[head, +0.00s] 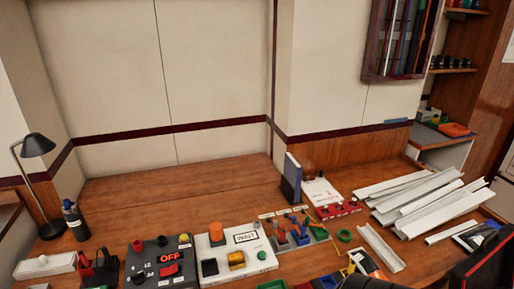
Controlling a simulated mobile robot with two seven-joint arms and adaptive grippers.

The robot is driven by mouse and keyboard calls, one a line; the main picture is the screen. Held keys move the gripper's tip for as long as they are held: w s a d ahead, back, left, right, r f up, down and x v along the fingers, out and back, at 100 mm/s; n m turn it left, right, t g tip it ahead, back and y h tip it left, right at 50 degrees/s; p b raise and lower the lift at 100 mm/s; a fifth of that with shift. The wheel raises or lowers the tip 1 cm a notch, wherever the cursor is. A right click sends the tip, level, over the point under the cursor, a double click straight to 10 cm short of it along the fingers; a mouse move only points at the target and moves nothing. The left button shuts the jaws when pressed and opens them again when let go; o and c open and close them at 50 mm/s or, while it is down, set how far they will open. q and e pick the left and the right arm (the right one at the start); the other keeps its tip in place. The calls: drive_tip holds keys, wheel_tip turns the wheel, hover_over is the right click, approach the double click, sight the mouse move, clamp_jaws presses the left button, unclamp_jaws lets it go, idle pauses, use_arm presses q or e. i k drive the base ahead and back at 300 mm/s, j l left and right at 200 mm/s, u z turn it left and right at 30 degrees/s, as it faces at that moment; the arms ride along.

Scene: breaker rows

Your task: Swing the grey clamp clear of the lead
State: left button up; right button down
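A grey board (313,243) near the front centre of the wooden bench carries several small upright red, blue and green levers or clips. The grey clamp and the lead are too small to tell apart with certainty here. A green ring (345,236) lies at the board's right side. Neither gripper's fingers show.
A white panel (219,268) with an orange knob and a black OFF box (140,265) stand left of the board. White channel pieces (425,200) are piled at right. The back-left bench is clear.

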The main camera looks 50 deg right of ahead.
sight(275, 223)
drive_tip(key=z, duration=1.9)
